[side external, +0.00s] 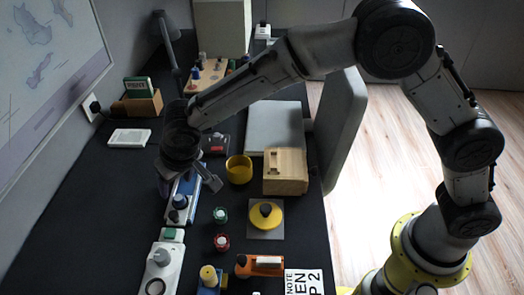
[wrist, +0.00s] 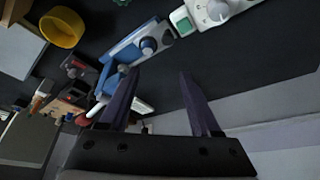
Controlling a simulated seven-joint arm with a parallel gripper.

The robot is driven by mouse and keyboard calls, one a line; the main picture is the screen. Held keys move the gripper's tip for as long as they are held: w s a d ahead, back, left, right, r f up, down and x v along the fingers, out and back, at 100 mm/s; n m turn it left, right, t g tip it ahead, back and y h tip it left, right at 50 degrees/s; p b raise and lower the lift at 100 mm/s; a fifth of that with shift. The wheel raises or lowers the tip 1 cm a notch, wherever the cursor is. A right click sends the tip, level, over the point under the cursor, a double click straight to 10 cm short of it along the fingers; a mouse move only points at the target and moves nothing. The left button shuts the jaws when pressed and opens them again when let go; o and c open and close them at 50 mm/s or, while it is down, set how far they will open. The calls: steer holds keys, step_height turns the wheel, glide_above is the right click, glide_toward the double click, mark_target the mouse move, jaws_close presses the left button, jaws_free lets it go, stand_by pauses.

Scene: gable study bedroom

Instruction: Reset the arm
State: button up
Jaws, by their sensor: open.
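My gripper (side external: 190,180) is at the far end of my outstretched arm, low over the left side of the dark desk (side external: 130,185) in the side external view. It is above or beside a blue and white device with a dark knob (side external: 180,203); I cannot tell whether it touches it. In the wrist view my gripper (wrist: 159,75) has its two purple fingers spread apart with nothing between them. The blue device (wrist: 140,47) lies beyond the left finger. A white device with a round knob (wrist: 212,10) is farther off at the top.
A yellow cup (side external: 238,171), wooden box (side external: 285,172) and yellow knobbed lid (side external: 265,215) stand right of my gripper. A grey panel (side external: 343,125) rises along the desk's right side. A lamp (side external: 169,45) stands behind. Bare desk lies at left, near the wall.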

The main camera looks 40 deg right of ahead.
steer(key=w+d+r+m+t, duration=0.1)
steer(key=w+d+r+m, duration=0.15)
steer(key=d+r, duration=0.45)
steer(key=s+d+r+m+t, duration=0.1)
steer(key=s+d+r, duration=0.3)
steer(key=d+r, duration=0.4)
steer(key=s+d+r+m+t, duration=0.1)
steer(key=s+d+r, duration=0.5)
steer(key=d, duration=0.4)
steer(key=s+d+h, duration=0.1)
steer(key=s+d, duration=0.7)
steer(key=s, duration=0.5)
steer(key=s+f+n+g, duration=0.2)
steer(key=s+f+n, duration=0.1)
steer(key=s+f, duration=0.4)
steer(key=shift+s+a+f+y, duration=0.25)
steer(key=shift+s+a, duration=0.2)
steer(key=shift+s, duration=0.45)
